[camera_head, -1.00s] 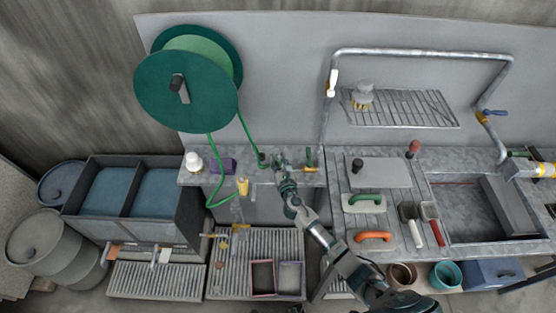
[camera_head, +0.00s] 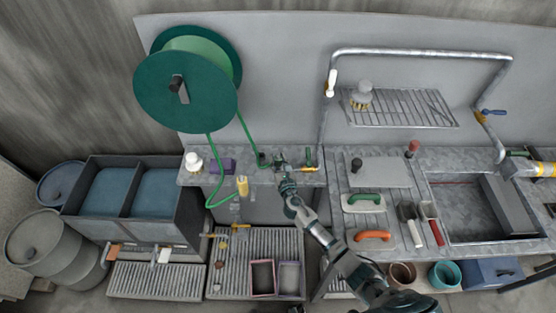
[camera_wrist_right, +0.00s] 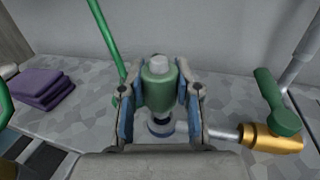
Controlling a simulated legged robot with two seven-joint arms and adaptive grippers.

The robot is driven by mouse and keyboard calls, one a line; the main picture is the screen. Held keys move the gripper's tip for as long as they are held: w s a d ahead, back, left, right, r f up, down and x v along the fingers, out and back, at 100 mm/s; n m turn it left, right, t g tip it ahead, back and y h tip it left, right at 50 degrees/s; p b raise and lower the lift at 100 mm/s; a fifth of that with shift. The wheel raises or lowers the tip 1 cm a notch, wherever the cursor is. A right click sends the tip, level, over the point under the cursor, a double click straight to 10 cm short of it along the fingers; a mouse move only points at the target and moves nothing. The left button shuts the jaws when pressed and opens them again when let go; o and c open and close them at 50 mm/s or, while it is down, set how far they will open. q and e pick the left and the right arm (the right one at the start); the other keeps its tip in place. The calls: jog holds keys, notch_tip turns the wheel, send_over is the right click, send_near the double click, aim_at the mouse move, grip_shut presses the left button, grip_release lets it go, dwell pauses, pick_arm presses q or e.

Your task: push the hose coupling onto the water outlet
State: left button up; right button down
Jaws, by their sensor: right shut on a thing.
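My right gripper (camera_head: 280,163) is over the narrow grey counter below the hose reel. In the right wrist view the gripper (camera_wrist_right: 160,95) is shut on a green cylinder with a pale grey end, the hose coupling (camera_wrist_right: 158,85), held between its two fingers. The water outlet is a brass valve with a green lever (camera_wrist_right: 275,130), just right of the gripper; it also shows in the head view (camera_head: 309,166). A grey pipe runs left from the valve to the right finger. Whether the coupling touches the outlet is hidden. My left gripper is not seen.
A green reel (camera_head: 186,80) hangs on the wall, with green hose dropping to the counter. A purple folded cloth (camera_wrist_right: 42,90) lies left on the counter. A steel sink bench (camera_head: 440,180) is at the right.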

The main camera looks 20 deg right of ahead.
jog(key=shift+f+b, duration=1)
jog(key=shift+f, duration=0.15)
jog(key=c, duration=0.7)
grip_release()
jog(key=shift+c, duration=0.2)
jog(key=s, duration=1.2)
jog(key=shift+a+f, duration=0.1)
